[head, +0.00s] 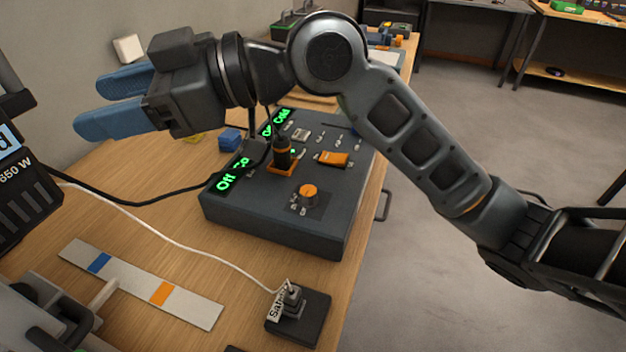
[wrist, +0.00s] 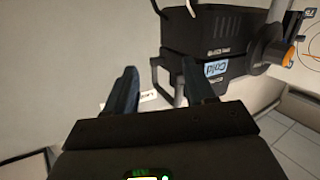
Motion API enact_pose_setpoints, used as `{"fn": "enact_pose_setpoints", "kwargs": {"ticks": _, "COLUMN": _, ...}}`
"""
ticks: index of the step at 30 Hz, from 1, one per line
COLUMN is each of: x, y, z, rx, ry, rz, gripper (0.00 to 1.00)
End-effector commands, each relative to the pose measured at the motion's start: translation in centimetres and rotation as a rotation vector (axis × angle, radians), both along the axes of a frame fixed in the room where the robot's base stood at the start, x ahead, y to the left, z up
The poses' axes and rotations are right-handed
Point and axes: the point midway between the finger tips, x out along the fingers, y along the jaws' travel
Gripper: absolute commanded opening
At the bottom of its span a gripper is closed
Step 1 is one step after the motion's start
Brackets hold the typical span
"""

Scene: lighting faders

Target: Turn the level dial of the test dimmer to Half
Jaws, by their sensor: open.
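The dark grey control box (head: 275,215) sits on the wooden table. On its near part is an orange dial (head: 308,194) with small white marks beside it, too small to read. Green displays on the box show "Off" (head: 226,182) and "Cold" (head: 281,115). A black upright handle (head: 281,155) on an orange base stands at the middle of the box. I cannot tell which control is the test dimmer's. My gripper (head: 88,103) has blue fingers, is open and empty, and points left, above and left of the box. Its fingers also show in the wrist view (wrist: 156,95).
A black lamp housing (wrist: 210,55) marked "Cold" is ahead in the wrist view. A pale strip (head: 140,283) with blue and orange marks and a black plate with a small switch (head: 291,300) lie on the table. Cables cross the tabletop. Open floor (head: 480,120) is at right.

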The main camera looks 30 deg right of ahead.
Motion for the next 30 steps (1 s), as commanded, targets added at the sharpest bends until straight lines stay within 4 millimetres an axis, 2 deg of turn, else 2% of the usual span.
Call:
{"fn": "enact_pose_setpoints", "kwargs": {"ticks": 5, "x": -0.2, "y": -3.3, "z": -3.1, "rx": -0.262, "ry": 0.050, "rz": 0.071, "gripper": 0.55}}
{"fn": "enact_pose_setpoints", "kwargs": {"ticks": 8, "x": -0.5, "y": -6.0, "z": -5.2, "rx": -0.405, "ry": 0.100, "rz": 0.103, "gripper": 0.55}}
{"fn": "enact_pose_setpoints", "kwargs": {"ticks": 15, "x": -2.3, "y": -14.8, "z": -9.4, "rx": -0.728, "ry": 0.272, "rz": 0.151, "gripper": 0.55}}
{"fn": "enact_pose_setpoints", "kwargs": {"ticks": 18, "x": -3.2, "y": -18.3, "z": -10.4, "rx": -0.824, "ry": 0.344, "rz": 0.159, "gripper": 0.55}}
{"fn": "enact_pose_setpoints", "kwargs": {"ticks": 21, "x": -4.0, "y": -20.8, "z": -10.9, "rx": -0.886, "ry": 0.400, "rz": 0.164, "gripper": 0.55}}
{"fn": "enact_pose_setpoints", "kwargs": {"ticks": 25, "x": -4.6, "y": -22.3, "z": -11.2, "rx": -0.926, "ry": 0.437, "rz": 0.169, "gripper": 0.55}}
{"fn": "enact_pose_setpoints", "kwargs": {"ticks": 30, "x": -4.6, "y": -22.0, "z": -12.4, "rx": -0.930, "ry": 0.444, "rz": 0.171, "gripper": 0.55}}
